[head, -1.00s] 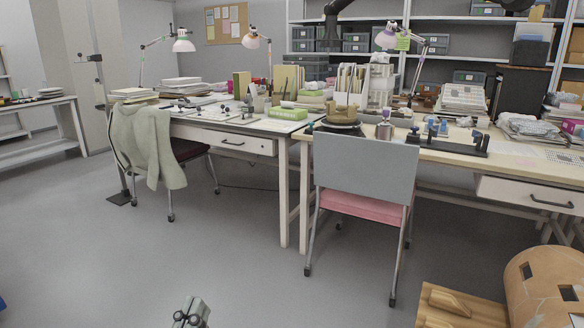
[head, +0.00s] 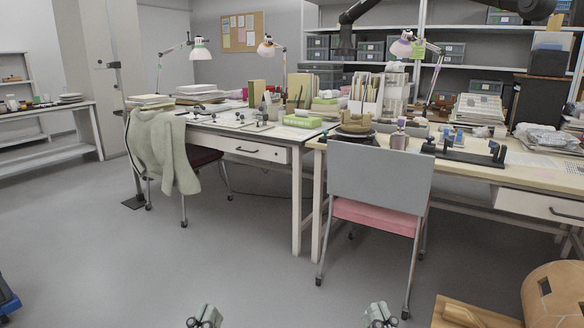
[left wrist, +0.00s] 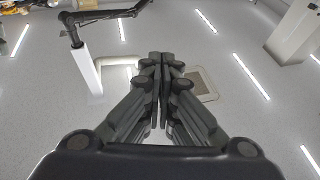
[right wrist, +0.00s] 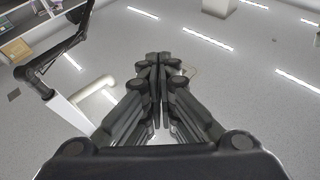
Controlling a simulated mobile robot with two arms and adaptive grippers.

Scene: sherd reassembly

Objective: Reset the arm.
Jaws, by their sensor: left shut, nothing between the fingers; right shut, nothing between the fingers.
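My left gripper (head: 205,318) shows at the bottom edge of the head view, left of centre. My right gripper (head: 381,316) shows at the bottom edge, right of centre. Both stand over the open floor, well apart from the desks. In the left wrist view the fingers of my left gripper (left wrist: 161,62) are together with nothing between them. In the right wrist view the fingers of my right gripper (right wrist: 158,62) are also together and empty. Both wrist views look up at the ceiling and its light strips. The rest of both arms is out of the head view.
A chair with a grey back (head: 380,180) and pink seat stands ahead at the worktables. A pale jacket (head: 162,150) hangs on another chair at left. The floor (head: 200,255) ahead is clear.

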